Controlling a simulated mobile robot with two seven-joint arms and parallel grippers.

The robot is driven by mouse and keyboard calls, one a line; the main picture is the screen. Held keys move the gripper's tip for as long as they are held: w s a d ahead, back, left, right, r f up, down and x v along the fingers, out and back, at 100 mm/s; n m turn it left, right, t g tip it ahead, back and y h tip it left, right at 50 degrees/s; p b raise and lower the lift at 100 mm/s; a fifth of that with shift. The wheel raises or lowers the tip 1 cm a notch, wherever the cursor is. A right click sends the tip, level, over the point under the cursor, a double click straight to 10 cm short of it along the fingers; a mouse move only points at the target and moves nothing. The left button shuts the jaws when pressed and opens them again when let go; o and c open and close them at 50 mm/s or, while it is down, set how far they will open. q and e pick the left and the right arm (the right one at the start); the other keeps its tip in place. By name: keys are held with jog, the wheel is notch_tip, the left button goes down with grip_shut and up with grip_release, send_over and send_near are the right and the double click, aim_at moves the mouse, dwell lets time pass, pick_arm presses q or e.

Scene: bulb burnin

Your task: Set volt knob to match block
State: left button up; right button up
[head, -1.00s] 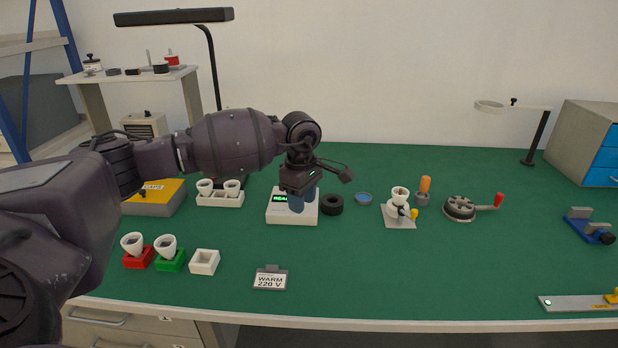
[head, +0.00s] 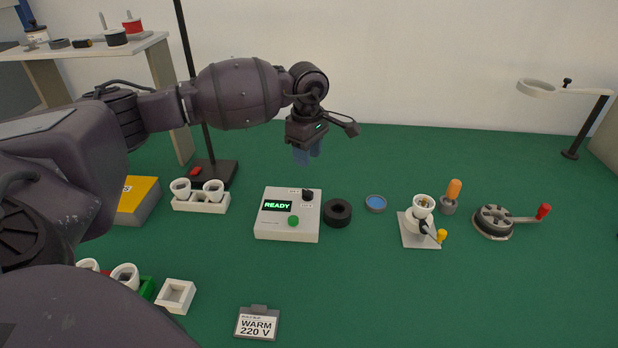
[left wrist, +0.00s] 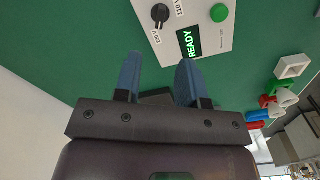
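The white tester box (head: 272,226) has a lit READY screen, a green button (head: 293,221) and a black volt knob (head: 307,195). The block (head: 257,323) at the front reads WARM 220 V. My left gripper (head: 308,157) hangs above and behind the box in the head view, clear of the knob. Its blue fingers (left wrist: 158,76) are apart and empty. My right gripper is not in view.
A black ring (head: 337,212) stands just right of the box, with a blue disc (head: 375,203) beyond it. A white bulb holder (head: 201,202) and a lamp stand base (head: 213,172) are to the left.

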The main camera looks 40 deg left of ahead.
aim_at(308, 190)
pick_arm(q)
notch_tip(308, 190, down, 11)
jog(key=shift+r+b, duration=0.1)
jog(key=shift+b, duration=0.45)
grip_shut()
